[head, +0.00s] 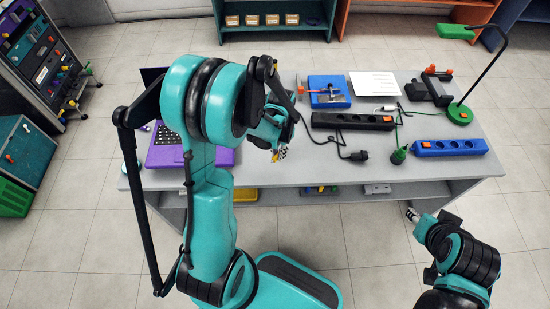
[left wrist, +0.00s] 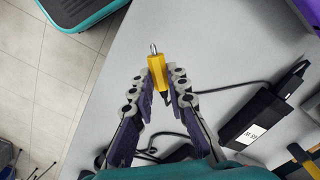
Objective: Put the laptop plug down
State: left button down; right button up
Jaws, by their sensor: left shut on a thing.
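The laptop plug (left wrist: 157,70) is a yellow barrel with a metal tip, seen in the left wrist view. My left gripper (left wrist: 160,86) is shut on it, with one finger on each side and the metal tip pointing away from the gripper. The grey table top lies below; I cannot tell whether the plug touches it. In the head view my left gripper (head: 281,153) is over the front part of the table (head: 300,172), and the plug is hard to make out. My right gripper (head: 412,214) is in front of the table at the right; its jaws are unclear.
A purple laptop (head: 165,157) is partly hidden behind my left arm. A black power strip (head: 352,121), a blue power strip (head: 450,147) and a green lamp (head: 459,113) stand to the right. A black power brick (left wrist: 258,128) with a cable lies near my left gripper.

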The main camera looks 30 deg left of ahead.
pick_arm(q)
jog(key=shift+w+a+f+b, duration=0.15)
jog(key=shift+w+a+f, duration=0.3)
jog(key=shift+a, duration=0.15)
jog(key=shift+w+a+f+b, duration=0.15)
jog(key=shift+w+a+f, duration=0.3)
jog(key=shift+a, duration=0.15)
notch_tip(320, 180, down, 4)
jog(key=shift+f+b, duration=0.1)
jog(key=shift+b, duration=0.9)
jog(key=shift+s, duration=0.1)
jog(key=c, duration=1.5)
grip_release()
